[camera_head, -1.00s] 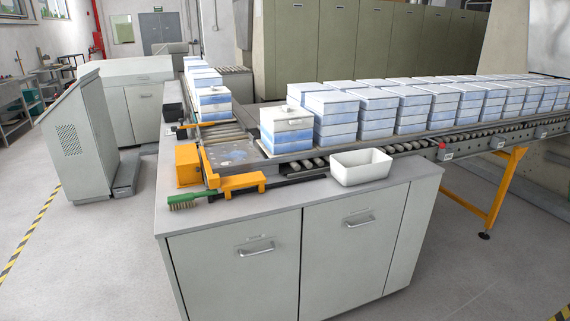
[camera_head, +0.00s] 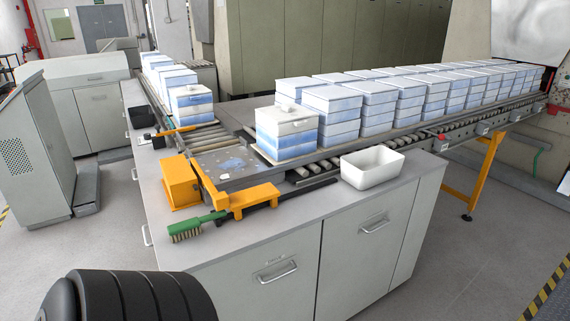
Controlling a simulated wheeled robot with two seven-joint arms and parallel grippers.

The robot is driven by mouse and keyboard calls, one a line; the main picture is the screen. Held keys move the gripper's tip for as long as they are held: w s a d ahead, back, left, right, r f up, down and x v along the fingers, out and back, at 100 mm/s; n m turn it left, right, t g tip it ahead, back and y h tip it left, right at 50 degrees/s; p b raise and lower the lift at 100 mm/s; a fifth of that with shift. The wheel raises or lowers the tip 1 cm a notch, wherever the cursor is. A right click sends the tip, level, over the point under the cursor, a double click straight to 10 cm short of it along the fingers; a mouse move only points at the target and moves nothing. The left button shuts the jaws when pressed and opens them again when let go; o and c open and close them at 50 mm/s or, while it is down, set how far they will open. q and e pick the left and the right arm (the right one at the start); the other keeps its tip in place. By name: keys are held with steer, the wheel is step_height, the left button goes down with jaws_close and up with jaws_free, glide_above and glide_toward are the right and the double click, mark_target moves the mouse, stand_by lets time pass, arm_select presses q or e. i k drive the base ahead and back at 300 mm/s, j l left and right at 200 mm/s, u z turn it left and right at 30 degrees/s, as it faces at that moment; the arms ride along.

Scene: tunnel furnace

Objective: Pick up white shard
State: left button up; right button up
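A small white piece (camera_head: 225,176), which looks like a shard, lies on the grey, blue-speckled metal plate (camera_head: 208,160) by the corner of the roller line. Another small white lump (camera_head: 286,106) sits on top of the nearest blue-and-white stack (camera_head: 287,137); its exact shape is too small to tell. Neither of my grippers is in view. A black ribbed part of my arm shows at the lower left, clear of these things.
A white open bin (camera_head: 372,169) stands on the grey cabinet top (camera_head: 310,205). A green brush (camera_head: 197,227) lies near the front left edge, beside a yellow bracket (camera_head: 254,197) and yellow block (camera_head: 181,182). Several box stacks fill the conveyor.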

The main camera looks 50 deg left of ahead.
mark_target(226, 176)
steer(key=k+j+z, duration=0.1)
steer(key=j, duration=0.4)
steer(key=k+j+z, duration=0.15)
steer(key=j, duration=0.3)
steer(key=k+j+z, duration=0.1)
steer(key=k+j, duration=0.2)
steer(key=j, duration=0.2)
steer(key=k+j+z, duration=0.1)
steer(key=k+j, duration=0.15)
steer(key=j, duration=0.15)
steer(key=k+j+z, duration=0.1)
steer(key=k+j, duration=0.15)
steer(key=j, duration=0.2)
steer(key=k+j+z, duration=0.15)
steer(key=j, duration=0.25)
steer(key=k, duration=0.1)
